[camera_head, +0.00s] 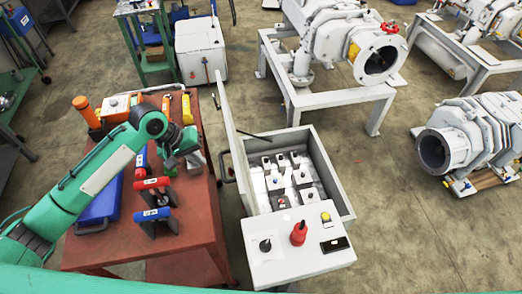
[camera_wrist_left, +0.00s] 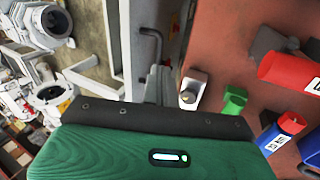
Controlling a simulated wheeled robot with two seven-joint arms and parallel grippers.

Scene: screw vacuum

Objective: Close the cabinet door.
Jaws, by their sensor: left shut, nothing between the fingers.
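The grey cabinet (camera_head: 337,190) stands at the centre of the head view with its top open, showing switches inside. Its door (camera_head: 238,140) stands up on the left side, seen nearly edge-on. A dark handle (camera_head: 225,168) is on the door's left face. In the left wrist view the door (camera_wrist_left: 132,40) is a pale upright strip with the bent handle (camera_wrist_left: 152,42) beside it. My left gripper (camera_head: 196,162) is over the red table's right edge, left of the door. It is shut and empty, and its grey fingers (camera_wrist_left: 160,88) point toward the handle. Contact cannot be told.
The red table (camera_head: 200,238) holds red and blue tools (camera_head: 153,199), a blue case (camera_head: 98,207) and an orange-capped tool. A control panel (camera_head: 298,262) with a red knob is at the cabinet's front. Vacuum pumps (camera_head: 345,45) stand behind.

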